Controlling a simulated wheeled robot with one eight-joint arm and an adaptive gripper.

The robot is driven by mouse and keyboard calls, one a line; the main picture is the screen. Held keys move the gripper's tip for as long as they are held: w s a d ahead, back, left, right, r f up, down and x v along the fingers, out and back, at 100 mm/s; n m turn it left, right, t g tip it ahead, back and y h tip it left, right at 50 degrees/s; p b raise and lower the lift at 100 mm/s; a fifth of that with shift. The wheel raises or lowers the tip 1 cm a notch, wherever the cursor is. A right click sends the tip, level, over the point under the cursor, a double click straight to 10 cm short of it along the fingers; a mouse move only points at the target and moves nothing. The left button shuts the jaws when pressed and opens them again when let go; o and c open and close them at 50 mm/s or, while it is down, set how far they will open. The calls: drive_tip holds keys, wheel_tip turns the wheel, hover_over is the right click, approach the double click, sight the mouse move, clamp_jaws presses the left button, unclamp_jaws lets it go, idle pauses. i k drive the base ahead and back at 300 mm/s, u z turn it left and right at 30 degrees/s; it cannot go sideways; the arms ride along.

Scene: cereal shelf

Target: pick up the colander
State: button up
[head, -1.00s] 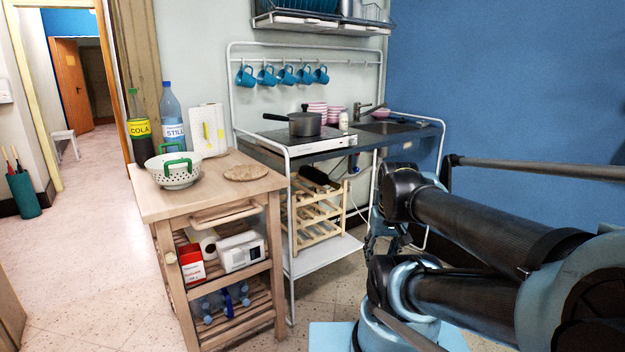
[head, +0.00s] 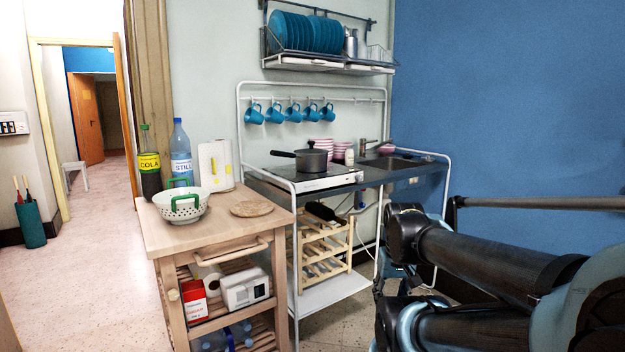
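The colander (head: 182,208) is a white bowl with holes and two green handles. It stands upright on the left part of the wooden cart's top (head: 215,232) in the head view. My arm is at the lower right, well apart from the cart. My gripper (head: 385,283) is only partly seen near the lower middle right, dark against the sink stand, and its fingers cannot be made out. Nothing is seen to touch the colander.
A pot (head: 311,159) sits on the hob. Open floor (head: 95,270) lies left of the cart.

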sight(182, 205)
drive_tip(key=u, duration=1.4)
